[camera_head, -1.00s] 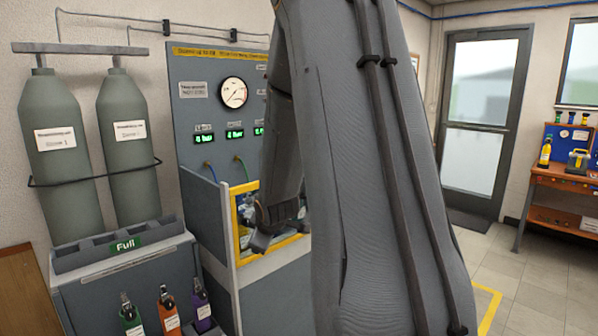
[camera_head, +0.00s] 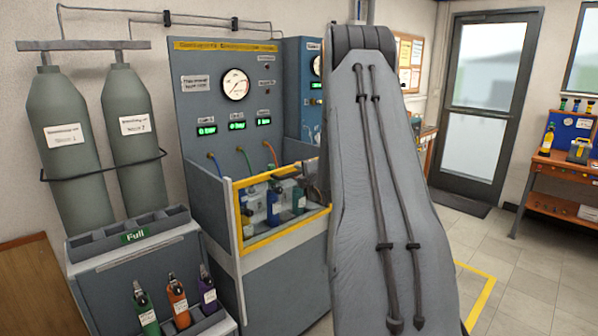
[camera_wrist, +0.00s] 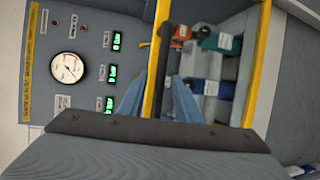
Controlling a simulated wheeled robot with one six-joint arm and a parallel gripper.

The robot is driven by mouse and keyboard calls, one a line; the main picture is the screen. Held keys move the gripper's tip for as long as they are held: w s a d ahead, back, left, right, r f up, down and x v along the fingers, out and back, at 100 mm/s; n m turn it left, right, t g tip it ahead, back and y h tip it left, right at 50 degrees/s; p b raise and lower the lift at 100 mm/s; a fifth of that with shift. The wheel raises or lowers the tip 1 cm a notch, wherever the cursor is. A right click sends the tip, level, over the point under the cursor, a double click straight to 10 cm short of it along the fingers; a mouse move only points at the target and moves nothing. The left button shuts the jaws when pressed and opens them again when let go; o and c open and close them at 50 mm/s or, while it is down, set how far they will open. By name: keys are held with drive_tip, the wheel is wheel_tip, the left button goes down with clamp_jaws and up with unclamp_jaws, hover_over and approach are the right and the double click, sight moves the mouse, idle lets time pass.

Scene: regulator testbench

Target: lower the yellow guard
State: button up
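The yellow guard (camera_head: 240,222) is a rectangular frame at the front of the grey test bench, before several bottles. My gripper (camera_head: 288,176) is at its top edge, toward the right end, and my arm hides the part beyond. In the wrist view, which is turned sideways, the guard's top bar (camera_wrist: 155,62) runs between the two spread fingers of my gripper (camera_wrist: 158,97). The gripper looks open around the bar. I cannot tell whether either finger touches it. The guard's other long bar (camera_wrist: 262,62) is at the right of that view.
The bench panel (camera_head: 222,132) with a gauge and green displays rises behind the guard. Hoses and bottles (camera_head: 272,206) stand inside. Grey cylinders (camera_head: 62,150) and a bottle rack (camera_head: 85,262) are at left. Open floor (camera_head: 545,265) lies at right.

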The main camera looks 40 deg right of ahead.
drive_tip(key=shift+x, duration=0.9)
clamp_jaws()
wheel_tip(320, 180, down, 29)
drive_tip(key=b, duration=2)
